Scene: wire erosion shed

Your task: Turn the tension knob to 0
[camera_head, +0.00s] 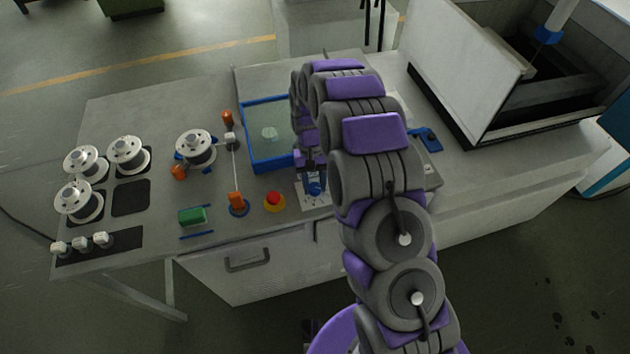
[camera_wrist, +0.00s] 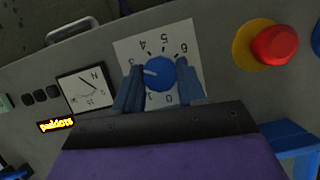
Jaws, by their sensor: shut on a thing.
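The tension knob (camera_wrist: 160,74) is round and blue, with a white pointer mark on its left side in the wrist view. It sits on a white dial plate (camera_wrist: 136,28) whose numbers appear upside down, with 4, 5 and 6 along the top and 0 and 1 at the bottom. The mark points left, toward my left finger, which covers part of the scale, so the exact reading cannot be told. My gripper (camera_wrist: 159,87) is shut on the knob, one blue finger on each side. In the head view my gripper (camera_head: 313,182) is over the white plate (camera_head: 310,201).
A red button on a yellow base (camera_head: 274,202) is close beside the dial. In the wrist view, a needle meter (camera_wrist: 85,88) and a lit orange display (camera_wrist: 55,126) lie left of it. Spools (camera_head: 78,202), a green block (camera_head: 192,216) and a blue-rimmed tray (camera_head: 250,150) occupy the bench.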

